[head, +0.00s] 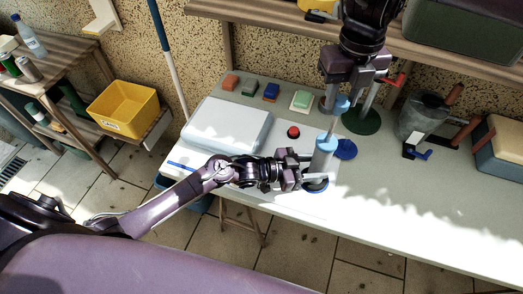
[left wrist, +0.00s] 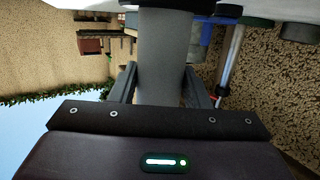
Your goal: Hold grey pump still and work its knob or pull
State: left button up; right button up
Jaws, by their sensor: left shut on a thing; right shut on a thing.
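The grey pump (head: 320,165) stands upright on the white table, with a light blue collar (head: 326,141) on top and a thin rod rising from it to a light blue pull (head: 341,104). My left gripper (head: 303,170) is shut on the pump's grey body from the left. In the left wrist view the grey body (left wrist: 164,60) fills the space between the fingers (left wrist: 163,88). My right gripper (head: 336,92) comes from above and is shut on the pull, well above the collar. Its fingers partly hide the pull.
A blue disc (head: 345,149) and red button (head: 293,132) lie near the pump. A green-based stand (head: 362,122) is close behind the right gripper. A pale box (head: 226,126) and several coloured blocks are left; a metal can (head: 422,118) is right. The table's right front is clear.

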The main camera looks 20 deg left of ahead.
aim_at(336, 116)
jog(key=shift+f, duration=4.6)
jog(key=shift+r, duration=5)
jog(key=shift+f, duration=5)
